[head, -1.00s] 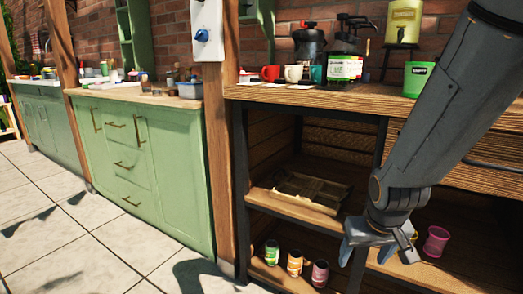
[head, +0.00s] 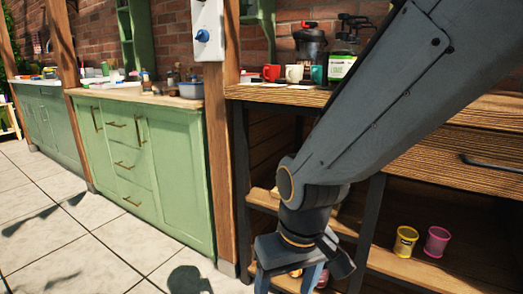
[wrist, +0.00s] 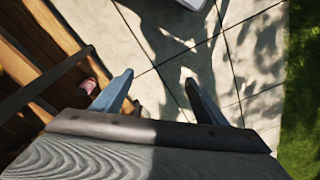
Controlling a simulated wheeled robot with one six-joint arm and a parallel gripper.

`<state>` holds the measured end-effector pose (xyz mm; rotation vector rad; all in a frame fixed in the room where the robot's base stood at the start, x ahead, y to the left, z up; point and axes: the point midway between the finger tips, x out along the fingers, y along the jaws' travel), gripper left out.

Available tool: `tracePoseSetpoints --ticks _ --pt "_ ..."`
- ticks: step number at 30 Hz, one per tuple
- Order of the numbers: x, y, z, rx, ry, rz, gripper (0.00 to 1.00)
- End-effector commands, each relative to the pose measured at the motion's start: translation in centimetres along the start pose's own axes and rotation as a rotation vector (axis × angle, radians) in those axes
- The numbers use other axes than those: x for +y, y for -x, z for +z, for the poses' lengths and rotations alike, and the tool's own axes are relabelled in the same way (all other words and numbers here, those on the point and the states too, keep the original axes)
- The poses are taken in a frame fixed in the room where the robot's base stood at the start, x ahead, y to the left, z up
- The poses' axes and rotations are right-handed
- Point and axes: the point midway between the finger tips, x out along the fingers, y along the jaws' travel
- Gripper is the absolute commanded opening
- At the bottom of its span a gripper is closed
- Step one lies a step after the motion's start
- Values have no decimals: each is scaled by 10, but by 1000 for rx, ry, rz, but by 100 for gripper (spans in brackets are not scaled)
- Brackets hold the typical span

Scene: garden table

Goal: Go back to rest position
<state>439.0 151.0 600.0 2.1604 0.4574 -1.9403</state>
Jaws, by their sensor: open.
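My gripper (head: 290,280) hangs at the lower middle of the head view, in front of the wooden table's shelves. In the wrist view my gripper (wrist: 158,90) points down over the paved floor (wrist: 165,30), with its two blue-grey fingers apart and nothing between them. My arm crosses the right side of the head view and hides part of the table top and the shelf tray. The cans on the low shelf are mostly hidden behind my gripper.
The wooden table (head: 470,110) has cups and a dark dispenser (head: 310,52) on top. A yellow cup (head: 405,241) and a pink cup (head: 437,241) stand on its shelf. Green cabinets (head: 165,170) line the left. The tiled floor (head: 60,235) in front is clear.

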Motion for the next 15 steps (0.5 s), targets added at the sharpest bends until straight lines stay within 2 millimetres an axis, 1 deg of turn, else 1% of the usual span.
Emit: tracePoseSetpoints --ticks 1,3,6,15 --pt "-12 2 4 -8 30 -7 66" --pt "-25 4 9 -19 60 -16 66" --pt "-41 7 17 -36 97 -26 66" --pt "-79 15 39 -74 196 -50 66"
